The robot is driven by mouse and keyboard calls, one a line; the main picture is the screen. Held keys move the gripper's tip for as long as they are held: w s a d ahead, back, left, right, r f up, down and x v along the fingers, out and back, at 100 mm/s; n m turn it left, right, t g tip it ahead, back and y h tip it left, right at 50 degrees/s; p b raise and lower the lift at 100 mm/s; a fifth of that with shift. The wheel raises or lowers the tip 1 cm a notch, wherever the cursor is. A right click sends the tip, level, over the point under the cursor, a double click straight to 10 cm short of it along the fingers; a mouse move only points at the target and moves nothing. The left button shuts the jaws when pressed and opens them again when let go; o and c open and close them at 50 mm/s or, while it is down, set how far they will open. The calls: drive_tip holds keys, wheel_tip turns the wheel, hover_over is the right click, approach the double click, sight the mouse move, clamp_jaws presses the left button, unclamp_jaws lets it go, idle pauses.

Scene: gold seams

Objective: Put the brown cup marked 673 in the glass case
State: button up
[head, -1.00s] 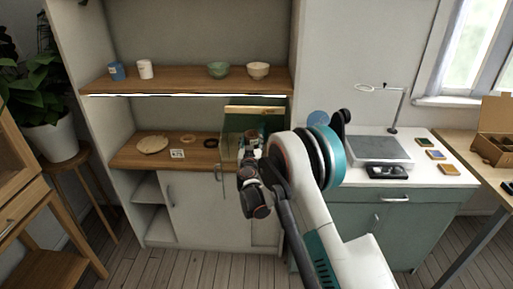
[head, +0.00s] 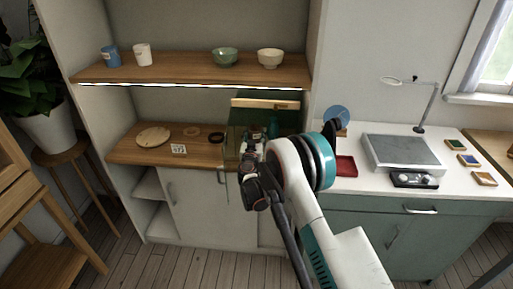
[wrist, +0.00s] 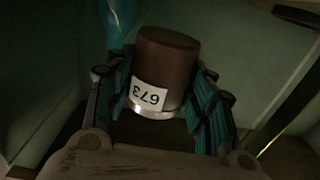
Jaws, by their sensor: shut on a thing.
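The brown cup (wrist: 167,60) fills the middle of the wrist view, with a white label reading 673 upside down in the picture and a pale band at its near end. My gripper (wrist: 160,98) is shut on it, a finger at each side. In the head view my gripper (head: 250,158) is at the green-walled box (head: 236,112) with a pale strip along its top; the arm mostly hides the cup there. Green walls surround the cup in the wrist view. A wooden, cabinet-like case (head: 12,170) is partly in view at the left; I cannot tell which is the glass case.
A round board (head: 153,136), a dark ring (head: 216,138) and a number card (head: 178,149) lie on the wooden counter. Cups and bowls stand on the shelf (head: 185,70) above. A red tray (head: 346,166) and a grey slab (head: 402,153) are to the right. A teal thing (wrist: 118,22) is close beside the cup.

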wheel_tip(320, 180, down, 5)
drive_tip(key=shift+f+b, duration=0.15)
drive_tip(key=shift+b, duration=0.7)
drive_tip(key=o, duration=1.2)
drive_tip(key=shift+s, duration=0.1)
drive_tip(key=s+p, duration=0.2)
drive_tip(key=s, duration=0.4)
drive_tip(key=s+p, duration=0.2)
drive_tip(key=s, duration=0.4)
drive_tip(key=shift+a, duration=0.2)
